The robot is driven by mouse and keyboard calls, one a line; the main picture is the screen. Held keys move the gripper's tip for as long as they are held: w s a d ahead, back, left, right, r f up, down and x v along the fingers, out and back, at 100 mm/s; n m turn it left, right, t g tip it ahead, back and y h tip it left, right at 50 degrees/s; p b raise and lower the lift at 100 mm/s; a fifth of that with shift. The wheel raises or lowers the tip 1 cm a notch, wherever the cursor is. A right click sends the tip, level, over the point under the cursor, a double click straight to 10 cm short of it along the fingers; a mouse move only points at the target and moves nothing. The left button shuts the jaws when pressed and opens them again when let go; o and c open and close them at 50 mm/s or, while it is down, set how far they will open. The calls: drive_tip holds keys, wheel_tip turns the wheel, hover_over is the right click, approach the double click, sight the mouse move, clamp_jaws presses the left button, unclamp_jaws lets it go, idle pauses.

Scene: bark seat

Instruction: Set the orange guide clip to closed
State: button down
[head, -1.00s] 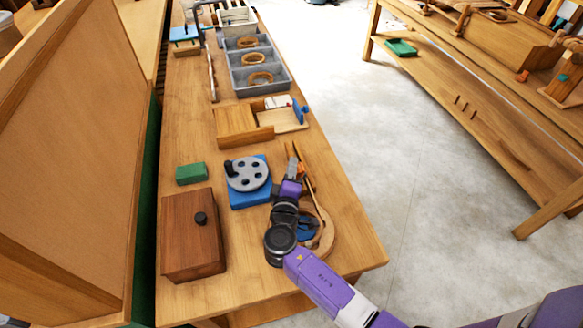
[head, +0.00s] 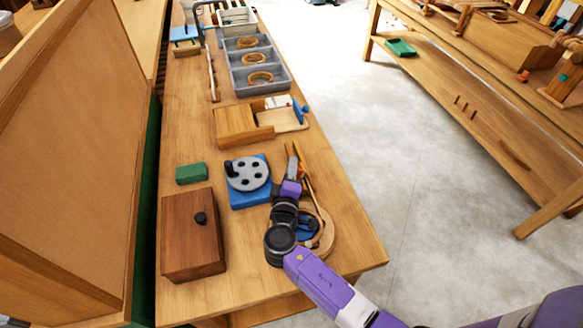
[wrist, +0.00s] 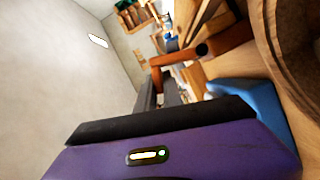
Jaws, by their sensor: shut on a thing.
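The orange guide clip (wrist: 175,58) shows in the wrist view as a bent bar. One end is by a dark round rod end, and the other runs down toward my fingers. My gripper (wrist: 160,88) is shut on the clip's lower end, though the contact is partly hidden. In the head view my gripper (head: 292,166) is low over the front right of the bench, beside a thin wooden strip (head: 306,180). The clip is mostly hidden there by my gripper, so its exact angle is hard to tell.
A grey disc on a blue base (head: 248,176) stands close left of my gripper. A brown box with a black knob (head: 192,235) and a green block (head: 191,173) are further left. A round wooden frame (head: 326,238) lies under my wrist. An open wooden box (head: 236,126) is behind.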

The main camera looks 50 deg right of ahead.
drive_tip(key=shift+s, duration=0.1)
drive_tip(key=d+m+y, duration=0.1)
drive_tip(key=s+d+m, duration=0.1)
drive_tip(key=m, duration=0.1)
drive_tip(key=shift+s+y+b, duration=0.15)
drive_tip(key=shift+y+b, duration=0.15)
drive_tip(key=shift+y, duration=0.1)
drive_tip(key=d+m+y, duration=0.1)
drive_tip(key=m, duration=0.1)
drive_tip(key=s+d+f+m+y, duration=0.1)
drive_tip(key=m, duration=0.1)
drive_tip(key=s+d+f+m+t+y+p, duration=0.1)
drive_tip(key=m, duration=0.1)
drive_tip(key=shift+d, duration=0.1)
drive_tip(key=shift+s+d+f+m+t+y, duration=0.2)
drive_tip(key=shift+f+m+y, duration=0.1)
drive_tip(key=shift+m+y, duration=0.15)
drive_tip(key=shift+s+d+f+m+t+y, duration=0.1)
drive_tip(key=shift+d+f+m+t+y, duration=0.15)
drive_tip(key=shift+m+y, duration=0.2)
drive_tip(key=shift+a+f, duration=0.1)
drive_tip(key=shift+f, duration=0.05)
drive_tip(key=c, duration=1.5)
unclamp_jaws()
drive_tip(key=shift+s, duration=0.1)
